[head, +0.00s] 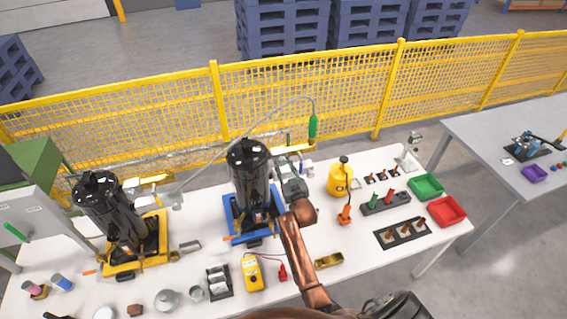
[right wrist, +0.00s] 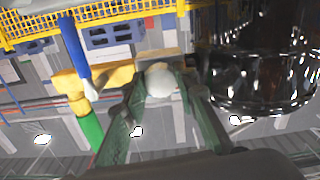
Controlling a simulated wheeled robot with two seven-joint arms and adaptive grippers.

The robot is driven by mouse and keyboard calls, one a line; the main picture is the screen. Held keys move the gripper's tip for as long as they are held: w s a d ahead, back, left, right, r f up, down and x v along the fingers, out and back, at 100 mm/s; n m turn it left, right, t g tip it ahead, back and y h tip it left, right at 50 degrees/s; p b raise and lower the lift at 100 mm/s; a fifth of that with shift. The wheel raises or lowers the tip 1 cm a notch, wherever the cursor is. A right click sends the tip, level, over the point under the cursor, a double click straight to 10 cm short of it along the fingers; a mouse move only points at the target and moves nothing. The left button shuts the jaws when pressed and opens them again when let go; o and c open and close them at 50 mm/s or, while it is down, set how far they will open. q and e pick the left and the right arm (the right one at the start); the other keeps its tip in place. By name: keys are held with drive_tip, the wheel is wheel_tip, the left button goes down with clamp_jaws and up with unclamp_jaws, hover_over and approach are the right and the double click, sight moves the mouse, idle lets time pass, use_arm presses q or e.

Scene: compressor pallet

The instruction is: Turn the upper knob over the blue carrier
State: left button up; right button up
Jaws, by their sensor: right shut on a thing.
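The blue carrier (head: 230,222) stands on the white table and holds an upright black cylinder (head: 250,172). My right gripper (head: 282,161) is just right of this cylinder, near its upper part. In the right wrist view its two greenish fingers (right wrist: 161,88) close on a pale round knob (right wrist: 160,79). A yellow fitting (right wrist: 95,77) is beside the knob, and the dark glossy cylinder (right wrist: 255,75) is to the right. In the head view the knob is hidden by the gripper. My left gripper is not in view.
A second black cylinder (head: 108,207) stands in a yellow carrier (head: 150,252) at left. A yellow bottle (head: 339,180), a green bin (head: 427,186) and a red bin (head: 446,211) are at right. A yellow mesh fence (head: 300,92) runs behind the table.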

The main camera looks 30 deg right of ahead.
drive_tip(key=shift+f+m+p, duration=0.15)
drive_tip(key=shift+m+p, duration=0.5)
drive_tip(key=shift+m, duration=0.85)
drive_tip(key=o, duration=1.2)
drive_tip(key=shift+c, duration=0.2)
drive_tip(key=v, duration=0.7)
drive_tip(key=shift+s, duration=0.25)
